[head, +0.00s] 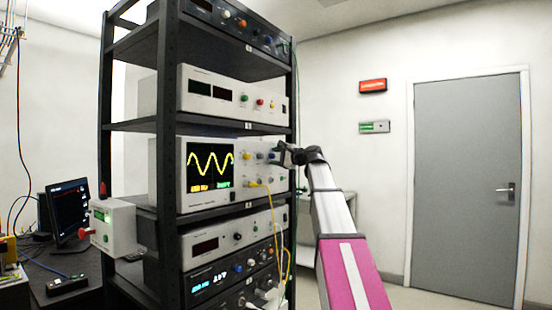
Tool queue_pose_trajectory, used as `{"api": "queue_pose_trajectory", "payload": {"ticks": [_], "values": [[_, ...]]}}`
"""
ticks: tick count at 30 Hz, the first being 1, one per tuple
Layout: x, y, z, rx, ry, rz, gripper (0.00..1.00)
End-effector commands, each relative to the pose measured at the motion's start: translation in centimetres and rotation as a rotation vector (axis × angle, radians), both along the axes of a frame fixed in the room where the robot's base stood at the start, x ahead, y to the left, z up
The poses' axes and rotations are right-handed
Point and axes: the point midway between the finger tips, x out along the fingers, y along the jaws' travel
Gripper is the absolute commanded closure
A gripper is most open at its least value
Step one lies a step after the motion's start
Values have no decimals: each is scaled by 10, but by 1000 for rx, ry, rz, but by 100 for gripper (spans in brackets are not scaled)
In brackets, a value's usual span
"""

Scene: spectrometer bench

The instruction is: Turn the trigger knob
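The oscilloscope (172,172) is a pale box on the middle shelf of a black rack. Its screen (210,164) shows a yellow wave. Several small knobs sit right of the screen, including a yellow knob (247,156) and a blue knob (260,155). Labels are too small to read, so I cannot tell which is the trigger knob. My gripper (278,153) is at the right end of this panel, close to the upper row of knobs. It hides part of the panel there. I cannot tell whether its fingers touch or hold a knob.
The black rack (168,80) holds other instruments above and below. A yellow cable (272,215) hangs from the oscilloscope's front. A small pale box (113,226) juts out at the rack's left, near a monitor (68,210). Floor towards the grey door (466,190) looks clear.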

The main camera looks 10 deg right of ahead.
Motion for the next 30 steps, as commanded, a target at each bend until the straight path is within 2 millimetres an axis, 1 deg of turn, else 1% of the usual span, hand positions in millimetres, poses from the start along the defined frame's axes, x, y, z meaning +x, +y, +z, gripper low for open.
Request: {"api": "queue_pose_trajectory", "payload": {"ticks": [8,11,14,24,30], "values": [[0,0,0,1,-1,1,51],[-4,-3,0,1,-1,1,51],[-13,-12,0,1,-1,-1,51],[-57,-56,0,0,-2,-2,51],[-73,-72,0,1,-1,0,51]]}}
